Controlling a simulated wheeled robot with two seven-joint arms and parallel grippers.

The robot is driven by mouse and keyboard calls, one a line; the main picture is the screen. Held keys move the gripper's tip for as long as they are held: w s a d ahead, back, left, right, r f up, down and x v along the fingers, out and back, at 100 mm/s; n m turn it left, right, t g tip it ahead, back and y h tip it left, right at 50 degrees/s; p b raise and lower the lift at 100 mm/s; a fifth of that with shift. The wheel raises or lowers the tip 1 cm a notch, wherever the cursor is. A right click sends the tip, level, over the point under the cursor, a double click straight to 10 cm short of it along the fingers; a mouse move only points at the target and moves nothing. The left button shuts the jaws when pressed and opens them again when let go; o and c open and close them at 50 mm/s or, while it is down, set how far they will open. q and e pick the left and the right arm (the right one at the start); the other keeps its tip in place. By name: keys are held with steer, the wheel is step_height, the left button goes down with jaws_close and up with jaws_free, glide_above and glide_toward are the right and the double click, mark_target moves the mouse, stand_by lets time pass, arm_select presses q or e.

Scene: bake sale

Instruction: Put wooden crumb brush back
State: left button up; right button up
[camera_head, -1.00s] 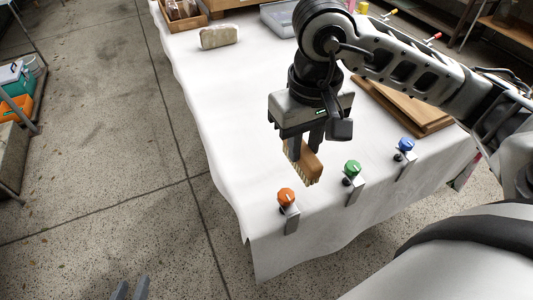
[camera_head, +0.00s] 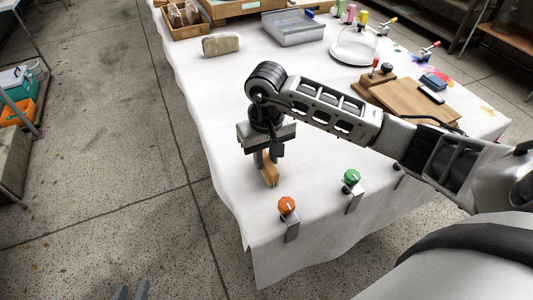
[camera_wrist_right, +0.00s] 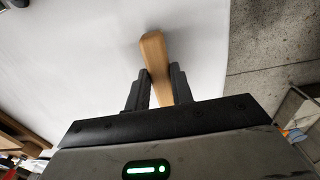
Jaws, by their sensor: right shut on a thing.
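The wooden crumb brush (camera_head: 271,174) is in my right gripper (camera_head: 267,160), low over the white-covered table near its left front edge. In the right wrist view its light wooden body (camera_wrist_right: 155,52) lies between the two dark fingers of my right gripper (camera_wrist_right: 160,82), which are shut on it. I cannot tell whether the brush touches the cloth; its bristles are hidden.
An orange knob (camera_head: 287,205) and a green knob (camera_head: 351,177) are clamped at the table's front edge. A wrapped loaf (camera_head: 221,44), a grey lidded tray (camera_head: 293,28), a glass dome (camera_head: 354,45) and a wooden board (camera_head: 415,102) stand farther back. The cloth's left middle is clear.

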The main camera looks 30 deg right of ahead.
mark_target(267, 160)
steer(key=shift+f+b, duration=0.2)
steer(key=shift+b, duration=0.1)
steer(key=o, duration=0.9)
steer(key=shift+r, duration=0.15)
steer(key=shift+r+p, duration=0.25)
steer(key=shift+p, duration=0.25)
step_height(267, 160, up, 12)
steer(key=shift+f+b, duration=0.15)
steer(key=shift+b, duration=0.3)
